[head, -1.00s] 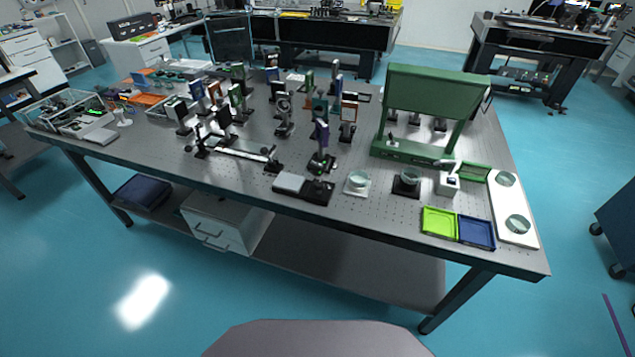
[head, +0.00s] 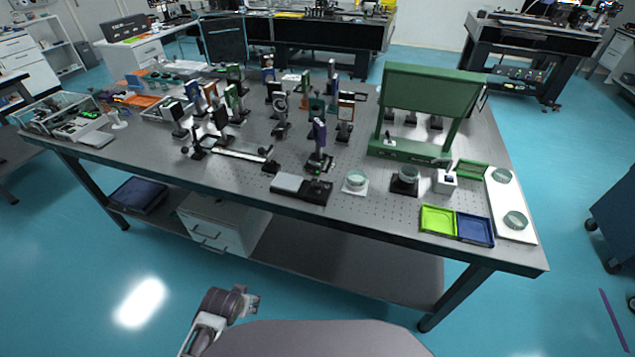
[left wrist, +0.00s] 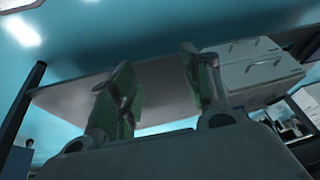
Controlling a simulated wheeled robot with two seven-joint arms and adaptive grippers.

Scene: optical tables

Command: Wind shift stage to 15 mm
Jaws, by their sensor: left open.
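I cannot tell for certain which item is the shift stage, and no millimetre scale is readable. A long pale rail (head: 238,154) with dark end pieces lies at the front left of the optical table. A purple plate on a small dark mount (head: 318,160) stands to its right. My left gripper (head: 252,302) is low in front of the table, over the floor, well away from both. In the left wrist view the left gripper (left wrist: 160,85) shows its two fingers spread, with nothing between them. My right gripper is not in view.
A black base with a grey block (head: 287,182) is near the table's front edge. A drawer cabinet (head: 215,228) is underneath.

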